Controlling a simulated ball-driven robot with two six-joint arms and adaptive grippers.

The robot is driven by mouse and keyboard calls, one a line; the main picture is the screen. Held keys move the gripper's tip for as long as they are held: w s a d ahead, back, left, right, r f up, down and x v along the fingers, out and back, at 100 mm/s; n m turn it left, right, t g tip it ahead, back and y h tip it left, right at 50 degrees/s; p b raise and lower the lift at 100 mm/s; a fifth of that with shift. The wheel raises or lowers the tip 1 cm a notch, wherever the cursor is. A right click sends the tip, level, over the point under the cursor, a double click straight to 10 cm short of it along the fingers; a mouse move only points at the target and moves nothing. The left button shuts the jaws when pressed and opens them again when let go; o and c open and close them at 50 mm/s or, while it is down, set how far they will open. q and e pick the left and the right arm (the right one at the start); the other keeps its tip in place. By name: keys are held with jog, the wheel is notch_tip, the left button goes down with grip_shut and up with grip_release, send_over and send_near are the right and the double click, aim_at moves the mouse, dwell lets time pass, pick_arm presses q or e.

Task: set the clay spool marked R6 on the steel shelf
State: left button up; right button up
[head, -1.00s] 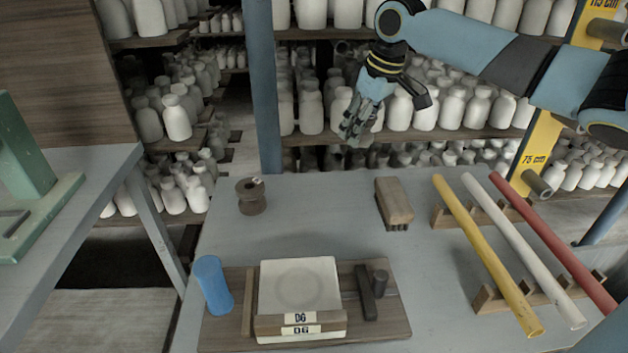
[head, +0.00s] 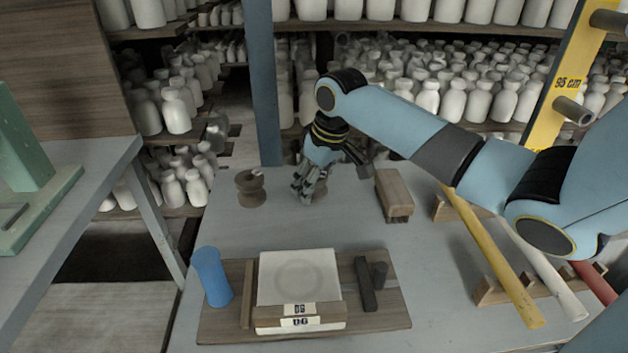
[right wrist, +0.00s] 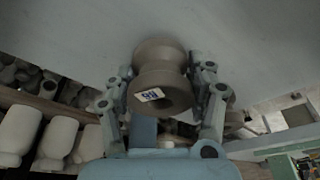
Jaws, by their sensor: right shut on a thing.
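My right gripper (head: 308,192) is over the back of the grey table. It is shut on a brown clay spool (right wrist: 160,78), which sits between its fingers in the right wrist view. In the head view the fingers mostly hide this spool. Its small white label (right wrist: 150,95) is turned and too blurred to read surely. Whether the spool touches the table I cannot tell. A second brown spool (head: 250,189) stands upright on the table, left of the gripper, its mark unreadable. No surface is clearly recognisable as the steel shelf. My left gripper is not in view.
On the grey table (head: 225,235), a wooden block (head: 394,196) lies right of the gripper. A board with a white tile (head: 299,277) and a blue cylinder (head: 212,276) is in front. Coloured rods (head: 490,255) lie at right. Racks of white bottles (head: 455,100) stand behind.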

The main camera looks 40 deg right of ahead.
jog(key=shift+f, duration=0.2)
jog(key=o, duration=1.4)
jog(key=p+v, duration=0.1)
jog(key=v, duration=1.1)
jog(key=shift+r+p, duration=0.1)
jog(key=shift+p, duration=0.3)
jog(key=shift+r, duration=0.1)
